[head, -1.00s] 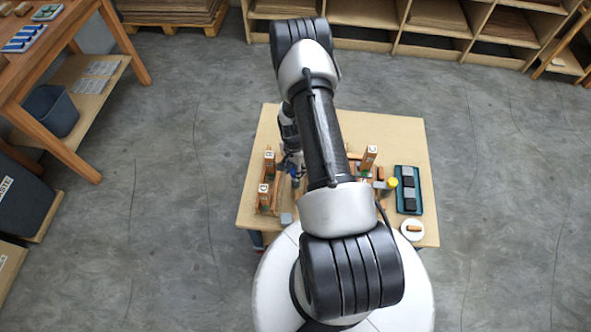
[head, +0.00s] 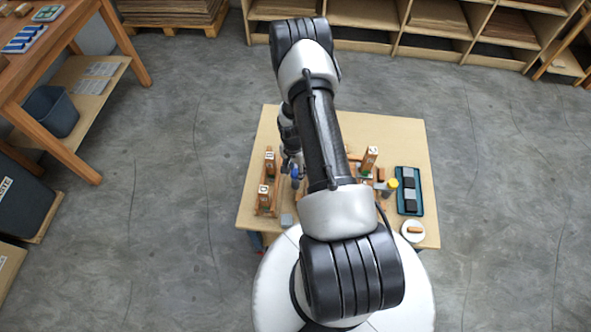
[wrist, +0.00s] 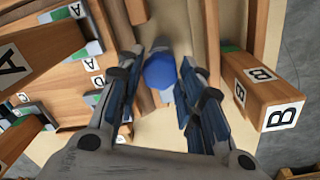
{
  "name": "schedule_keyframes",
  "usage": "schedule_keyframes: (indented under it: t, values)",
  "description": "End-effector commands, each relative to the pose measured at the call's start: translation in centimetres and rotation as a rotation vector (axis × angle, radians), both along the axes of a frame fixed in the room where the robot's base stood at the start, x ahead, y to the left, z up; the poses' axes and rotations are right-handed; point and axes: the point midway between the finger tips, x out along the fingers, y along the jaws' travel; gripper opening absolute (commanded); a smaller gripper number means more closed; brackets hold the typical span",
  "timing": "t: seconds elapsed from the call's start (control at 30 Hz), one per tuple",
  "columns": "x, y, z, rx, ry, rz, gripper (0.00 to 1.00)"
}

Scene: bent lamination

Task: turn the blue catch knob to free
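The blue catch knob (wrist: 160,71) is a round blue cap in the middle of the wrist view. A blue spot that looks like the same knob (head: 295,171) shows in the head view, on the left half of the table. My gripper (wrist: 159,66) is open, with one finger on each side of the knob and a visible gap on both sides. Whether the fingertips reach down to the knob's height, I cannot tell. In the head view, my arm partly hides the gripper and the middle of the table.
Wooden posts with letter labels stand close by: B (wrist: 262,92) on the right and A (wrist: 30,55) on the left of the wrist view. A dark tray (head: 409,191), a yellow-topped container (head: 393,184) and a white round dish (head: 413,230) sit at the table's right.

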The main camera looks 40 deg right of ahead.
Motion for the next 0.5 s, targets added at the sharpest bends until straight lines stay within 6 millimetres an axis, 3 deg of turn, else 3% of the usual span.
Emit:
schedule_keyframes:
  t: [0.2,0.5]
  values:
    - [0.0,0.0,0.0,0.0,0.0,-0.001,0.51]
    - [0.01,0.01,0.08,0.0,0.0,-0.001,0.51]
